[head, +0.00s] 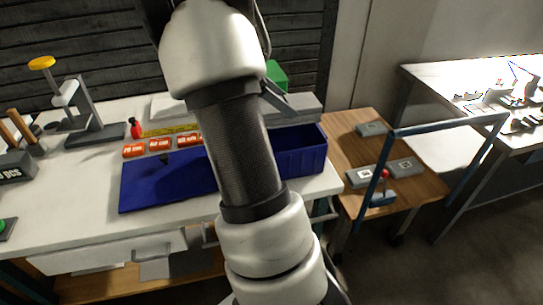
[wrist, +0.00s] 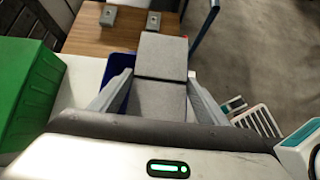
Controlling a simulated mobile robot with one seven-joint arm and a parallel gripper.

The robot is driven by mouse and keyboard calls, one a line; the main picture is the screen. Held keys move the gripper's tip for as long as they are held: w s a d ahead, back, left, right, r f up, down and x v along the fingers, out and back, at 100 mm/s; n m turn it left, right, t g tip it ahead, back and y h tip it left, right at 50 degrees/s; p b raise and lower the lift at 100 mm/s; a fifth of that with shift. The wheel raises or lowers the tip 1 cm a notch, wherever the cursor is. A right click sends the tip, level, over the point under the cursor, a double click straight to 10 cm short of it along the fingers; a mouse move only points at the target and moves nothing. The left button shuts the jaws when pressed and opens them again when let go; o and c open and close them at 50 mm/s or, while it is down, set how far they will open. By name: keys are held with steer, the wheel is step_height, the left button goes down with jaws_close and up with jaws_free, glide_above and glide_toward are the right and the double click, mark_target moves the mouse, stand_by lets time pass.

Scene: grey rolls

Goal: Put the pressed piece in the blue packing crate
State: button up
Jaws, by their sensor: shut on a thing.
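A grey, block-shaped piece (wrist: 161,55) sits between the fingers of my gripper (wrist: 159,82) in the wrist view. The gripper is shut on it. A dark line crosses the piece where two grey faces meet. The blue packing crate (head: 308,152) stands on the white table at its right end, beside a flat blue mat (head: 140,186). My arm hides the crate's left part in the head view. In the wrist view a strip of blue (wrist: 119,65) shows left of the piece, mostly hidden. I cannot tell how high the piece is above the crate.
A green box (wrist: 28,85) stands left of my gripper. A wooden cart (head: 400,195) with a blue handle and several grey blocks is right of the table. Orange-labelled bins (head: 160,144), a red bottle (head: 135,128) and a press (head: 80,105) stand on the table's left.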

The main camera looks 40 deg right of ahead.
step_height(320, 180, down, 17)
steer(key=b, duration=0.3)
steer(key=shift+s, duration=0.1)
steer(key=o, duration=0.8)
steer(key=shift+o, duration=0.2)
